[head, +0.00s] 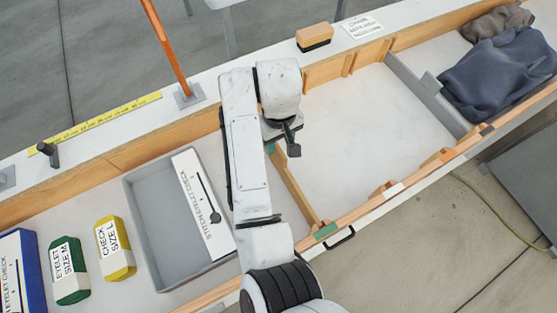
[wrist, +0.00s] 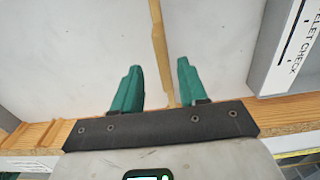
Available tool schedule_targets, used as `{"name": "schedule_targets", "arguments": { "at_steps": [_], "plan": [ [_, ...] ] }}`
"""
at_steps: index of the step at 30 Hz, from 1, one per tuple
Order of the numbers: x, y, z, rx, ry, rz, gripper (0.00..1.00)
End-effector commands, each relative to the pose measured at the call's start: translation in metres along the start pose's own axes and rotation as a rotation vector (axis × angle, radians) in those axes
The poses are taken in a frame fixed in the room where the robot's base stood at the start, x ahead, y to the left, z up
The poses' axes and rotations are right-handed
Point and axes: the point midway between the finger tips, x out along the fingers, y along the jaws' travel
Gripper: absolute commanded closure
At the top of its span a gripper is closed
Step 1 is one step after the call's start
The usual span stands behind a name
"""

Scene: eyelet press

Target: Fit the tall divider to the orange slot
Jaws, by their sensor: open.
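A thin wooden divider (head: 292,185) stands across the long bench tray, its near end by a green tag (head: 326,231) on the front rail. In the wrist view the divider (wrist: 160,50) runs between my fingers. My gripper (wrist: 157,75) is open, with green fingers on either side of the divider; I cannot tell how far above it they are. In the head view my gripper (head: 282,141) is partly hidden by my arm. A grey stepped divider (head: 428,92) stands farther right. An orange-toned mark (head: 446,154) shows at a slot block on the front rail.
Yellow, green and blue boxes lie farther left. Dark cloth (head: 500,72) fills the right end. The tray floor (head: 365,120) between the dividers is clear.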

Motion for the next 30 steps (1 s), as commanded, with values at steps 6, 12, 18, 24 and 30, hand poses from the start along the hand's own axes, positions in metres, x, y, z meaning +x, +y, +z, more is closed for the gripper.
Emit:
{"name": "schedule_targets", "arguments": {
  "at_steps": [6,12,18,24,30],
  "plan": [
    [0.018,-0.003,0.003,0.0,-0.002,-0.001,0.57],
    [0.046,-0.005,0.006,0.002,-0.002,0.0,0.57],
    [0.055,-0.005,0.005,0.002,0.0,0.0,0.57],
    [0.055,-0.005,0.005,0.002,0.001,0.0,0.61],
    [0.055,-0.005,0.005,0.002,0.001,0.0,0.8]
  ]
}}
